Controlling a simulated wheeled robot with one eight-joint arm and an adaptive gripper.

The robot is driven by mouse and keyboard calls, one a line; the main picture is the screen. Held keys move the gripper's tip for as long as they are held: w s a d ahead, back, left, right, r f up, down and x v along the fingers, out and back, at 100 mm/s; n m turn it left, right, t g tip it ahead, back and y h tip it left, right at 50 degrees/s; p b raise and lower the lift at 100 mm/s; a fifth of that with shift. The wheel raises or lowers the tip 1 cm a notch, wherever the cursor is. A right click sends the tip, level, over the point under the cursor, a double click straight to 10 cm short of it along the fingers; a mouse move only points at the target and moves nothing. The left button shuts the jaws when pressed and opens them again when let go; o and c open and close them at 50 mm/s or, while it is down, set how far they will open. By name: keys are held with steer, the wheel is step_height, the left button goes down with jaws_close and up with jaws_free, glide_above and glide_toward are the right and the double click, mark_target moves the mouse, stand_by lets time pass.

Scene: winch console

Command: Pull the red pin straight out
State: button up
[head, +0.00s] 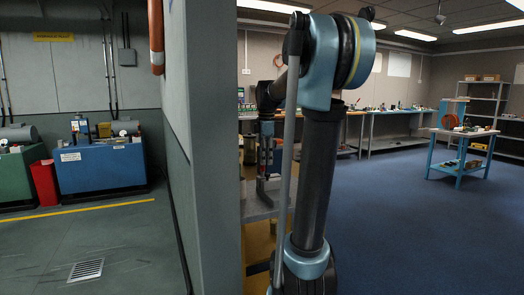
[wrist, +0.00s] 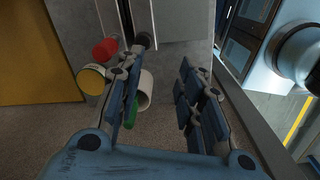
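A red round-ended piece (wrist: 105,50), which looks like the red pin, shows left of my gripper in the wrist view. Near it are a yellow-rimmed round piece (wrist: 92,80), a black knob (wrist: 146,40), a white cylinder (wrist: 145,88) and a green piece (wrist: 131,112) partly behind the left finger. My gripper (wrist: 160,75) is open, with a clear gap between its fingers and nothing held. The red piece lies outside the gap, beyond the left finger. In the head view my gripper (head: 266,172) hangs pointing down behind my arm, and the pin cannot be made out there.
A grey wall end (head: 215,150) stands close to the left of my arm. A grey worktop (head: 256,208) lies under my gripper. Blue benches (head: 400,115) and a small blue table (head: 462,135) stand further right. The blue floor (head: 420,230) there is clear.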

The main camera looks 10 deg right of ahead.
mark_target(263, 169)
steer(key=w+n, duration=0.1)
steer(key=w, duration=0.1)
steer(key=w+r+n, duration=0.1)
steer(key=w, duration=0.2)
steer(key=w+n, duration=0.2)
steer(key=w, duration=0.1)
steer(key=shift+r, duration=0.3)
steer(key=shift+f, duration=3.4)
jaws_close()
